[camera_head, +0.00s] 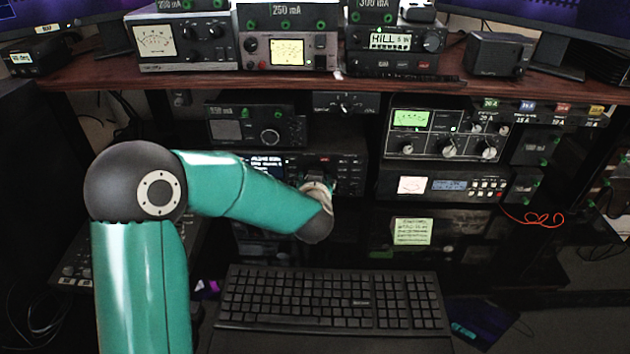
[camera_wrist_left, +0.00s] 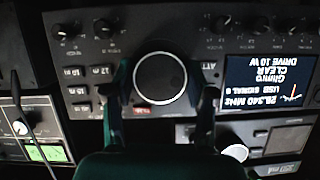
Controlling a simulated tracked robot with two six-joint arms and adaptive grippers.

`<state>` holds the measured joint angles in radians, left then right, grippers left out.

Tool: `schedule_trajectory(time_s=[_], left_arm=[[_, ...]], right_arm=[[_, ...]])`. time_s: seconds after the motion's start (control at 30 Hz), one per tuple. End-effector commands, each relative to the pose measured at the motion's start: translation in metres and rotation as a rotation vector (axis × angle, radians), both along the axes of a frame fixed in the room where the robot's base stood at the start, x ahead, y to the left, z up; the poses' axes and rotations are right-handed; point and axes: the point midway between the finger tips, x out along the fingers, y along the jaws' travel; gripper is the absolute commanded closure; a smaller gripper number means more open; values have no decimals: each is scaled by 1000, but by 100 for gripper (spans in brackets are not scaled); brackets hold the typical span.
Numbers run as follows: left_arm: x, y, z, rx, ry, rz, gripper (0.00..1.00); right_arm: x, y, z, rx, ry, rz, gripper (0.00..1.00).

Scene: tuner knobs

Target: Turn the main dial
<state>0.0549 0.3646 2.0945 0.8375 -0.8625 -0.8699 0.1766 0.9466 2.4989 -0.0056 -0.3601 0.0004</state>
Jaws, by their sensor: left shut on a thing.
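The main dial (camera_wrist_left: 160,77) is a large round dark knob with a pale ring, on the front of a black radio (camera_wrist_left: 85,85). In the left wrist view the picture is upside down. My left gripper (camera_wrist_left: 164,92) has one finger on each side of the dial and is shut on it. The radio's lit screen (camera_wrist_left: 268,80) reads 28.340 MHz. In the head view the radio (camera_head: 348,166) sits on the lower shelf, and my left arm's wrist hides the dial and fingertips. My right gripper is in neither view.
A keyboard (camera_head: 330,299) lies below the radio. Another radio with a small dial (camera_head: 270,137) stands just above it. A wooden shelf (camera_head: 200,78) runs across above.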

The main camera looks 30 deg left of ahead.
Motion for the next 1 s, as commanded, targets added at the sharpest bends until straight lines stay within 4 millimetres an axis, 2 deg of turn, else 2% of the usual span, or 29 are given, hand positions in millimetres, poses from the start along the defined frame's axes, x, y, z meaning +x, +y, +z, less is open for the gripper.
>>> schedule_trajectory(time_s=[0.37, 0.4, 0.5, 0.87, 1.0], left_arm=[[0, -1, 0, -47, -28, -2, 79], [0, -1, 0, -47, -26, -2, 38], [0, 0, 0, -47, -27, -2, 21], [-1, -1, 0, -46, -28, 0, 19], [-8, -6, 5, -46, -30, -1, 19]], right_arm=[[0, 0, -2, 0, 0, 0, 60], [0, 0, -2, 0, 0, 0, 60], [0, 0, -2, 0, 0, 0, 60], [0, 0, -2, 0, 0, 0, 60], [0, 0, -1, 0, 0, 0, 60]])
